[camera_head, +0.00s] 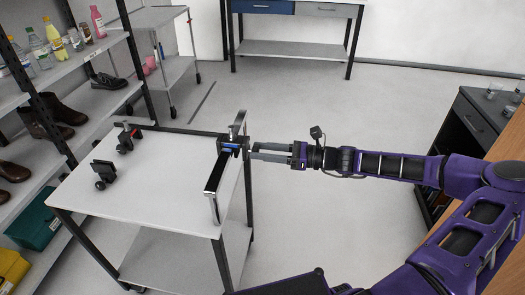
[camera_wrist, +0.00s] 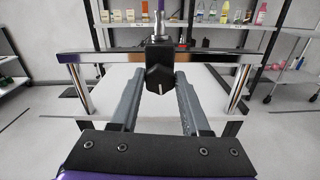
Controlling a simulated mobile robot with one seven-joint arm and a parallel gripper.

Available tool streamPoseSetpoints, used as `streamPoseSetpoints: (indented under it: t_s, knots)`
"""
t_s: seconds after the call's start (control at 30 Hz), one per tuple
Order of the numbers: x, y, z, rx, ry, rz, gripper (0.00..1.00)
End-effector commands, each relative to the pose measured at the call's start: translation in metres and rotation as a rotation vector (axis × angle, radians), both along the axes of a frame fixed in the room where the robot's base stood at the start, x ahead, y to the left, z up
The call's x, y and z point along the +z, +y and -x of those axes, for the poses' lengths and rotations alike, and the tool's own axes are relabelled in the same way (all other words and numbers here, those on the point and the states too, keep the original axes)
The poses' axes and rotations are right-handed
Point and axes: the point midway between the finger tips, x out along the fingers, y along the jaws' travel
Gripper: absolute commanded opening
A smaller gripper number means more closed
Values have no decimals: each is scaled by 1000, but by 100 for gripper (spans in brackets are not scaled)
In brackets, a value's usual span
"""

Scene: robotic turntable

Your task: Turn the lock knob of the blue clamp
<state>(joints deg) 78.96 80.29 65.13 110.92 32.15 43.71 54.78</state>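The blue clamp (camera_head: 229,147) sits on a metal rail (camera_head: 218,172) along the right edge of a white table. It has a dark body with a blue band and an upright metal rod on top. In the wrist view a black block of the clamp (camera_wrist: 160,65), tapered at the bottom, is centred on the rail ahead. I cannot tell for sure which part is the lock knob. My gripper (camera_head: 255,151) points left at the clamp from the right. Its fingers (camera_wrist: 159,84) are open, one on each side of the block's line; contact is not clear.
The white table top (camera_head: 150,180) holds a black-and-red clamp (camera_head: 127,137) and another dark clamp (camera_head: 103,174) at its left. Shelves with bottles and shoes stand at the left. A wooden counter is at the right. The floor between table and counter is clear.

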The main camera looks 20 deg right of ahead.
Motion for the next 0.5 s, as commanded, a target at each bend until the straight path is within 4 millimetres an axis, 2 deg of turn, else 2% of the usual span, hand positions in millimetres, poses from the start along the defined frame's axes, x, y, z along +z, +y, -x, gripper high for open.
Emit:
streamPoseSetpoints:
  t_s: [0.03, 0.17, 0.5]
  knots:
    - [0, 0, 0, 0, 0, 0, 24]
    - [0, 0, 0, 0, 0, 0, 1]
    - [1, 0, 0, 0, -29, 13, 0]
